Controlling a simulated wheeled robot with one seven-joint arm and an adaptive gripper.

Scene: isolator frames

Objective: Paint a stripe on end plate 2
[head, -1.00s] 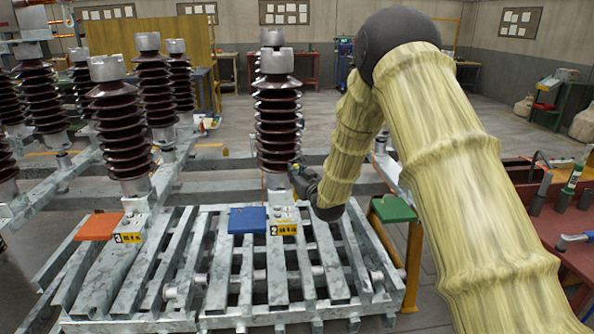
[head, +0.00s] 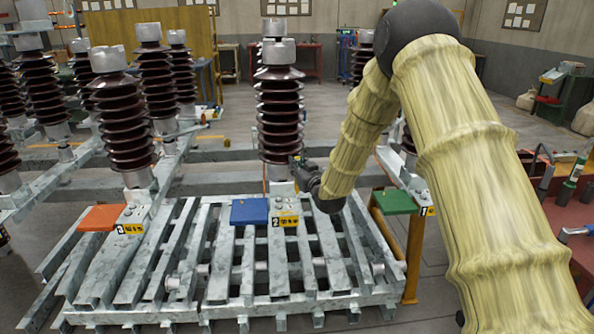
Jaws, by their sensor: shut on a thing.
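End plate 2 (head: 281,203) is the grey metal plate at the front end of the middle beam, below the middle brown insulator column (head: 279,115). A yellow label (head: 285,220) with a 2 hangs at its front edge. My gripper (head: 296,166) is at the right side of the column's foot, above and behind the plate. It is dark, small and partly hidden by my wrist. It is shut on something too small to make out. I cannot see a stripe on the plate at this size.
A blue pad (head: 250,211) lies left of plate 2. An orange pad (head: 101,218) lies by the label 3 plate (head: 130,214). A green pad (head: 396,201) tops a yellow post (head: 413,262) at right. A slatted metal frame (head: 215,275) fills the front. A red bench (head: 572,215) stands far right.

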